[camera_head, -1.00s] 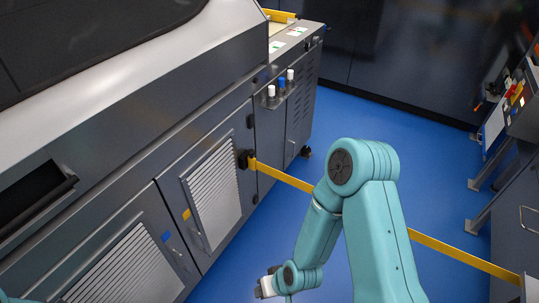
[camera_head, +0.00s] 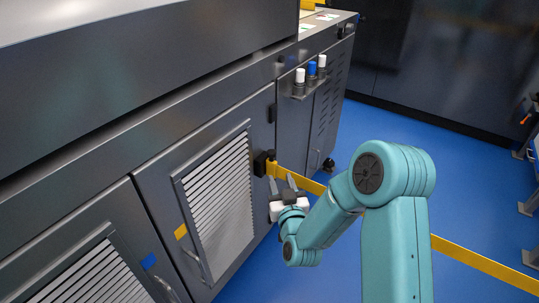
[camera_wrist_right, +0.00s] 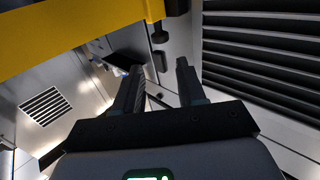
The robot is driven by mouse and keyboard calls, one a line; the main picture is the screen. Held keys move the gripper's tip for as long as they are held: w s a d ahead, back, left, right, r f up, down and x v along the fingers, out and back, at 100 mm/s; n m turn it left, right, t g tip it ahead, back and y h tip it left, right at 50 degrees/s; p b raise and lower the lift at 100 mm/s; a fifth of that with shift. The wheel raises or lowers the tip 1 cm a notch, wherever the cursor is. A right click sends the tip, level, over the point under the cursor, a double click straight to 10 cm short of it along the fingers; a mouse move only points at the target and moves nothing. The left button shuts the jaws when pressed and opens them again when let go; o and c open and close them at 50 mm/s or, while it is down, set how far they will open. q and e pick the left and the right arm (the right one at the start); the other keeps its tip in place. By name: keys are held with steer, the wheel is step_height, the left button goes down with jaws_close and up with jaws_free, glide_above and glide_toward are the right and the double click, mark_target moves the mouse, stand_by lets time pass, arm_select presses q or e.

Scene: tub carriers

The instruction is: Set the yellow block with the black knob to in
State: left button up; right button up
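The yellow block (camera_head: 271,168) sits at the end of a yellow barrier belt, against a black bracket (camera_head: 260,163) on the grey machine's front. In the right wrist view the yellow block (camera_wrist_right: 154,9) is at the top, with a small black knob (camera_wrist_right: 160,36) hanging below it. My right gripper (camera_head: 282,180) is just below and in front of the block in the head view. In the wrist view its two dark fingers (camera_wrist_right: 160,67) are apart with nothing between them, and they look clear of the knob. My left gripper is not in view.
The yellow belt (camera_head: 478,262) stretches across the blue floor (camera_head: 450,175), passing behind my right arm. The machine has louvred doors (camera_head: 217,190) with handles. A small rack with white and blue capped bottles (camera_head: 312,69) is on its side. Open floor lies to the right.

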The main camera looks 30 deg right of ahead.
mark_target(273, 156)
steer(key=b+x, duration=0.1)
steer(key=x, duration=1.2)
steer(key=shift+w, duration=0.15)
jaws_close()
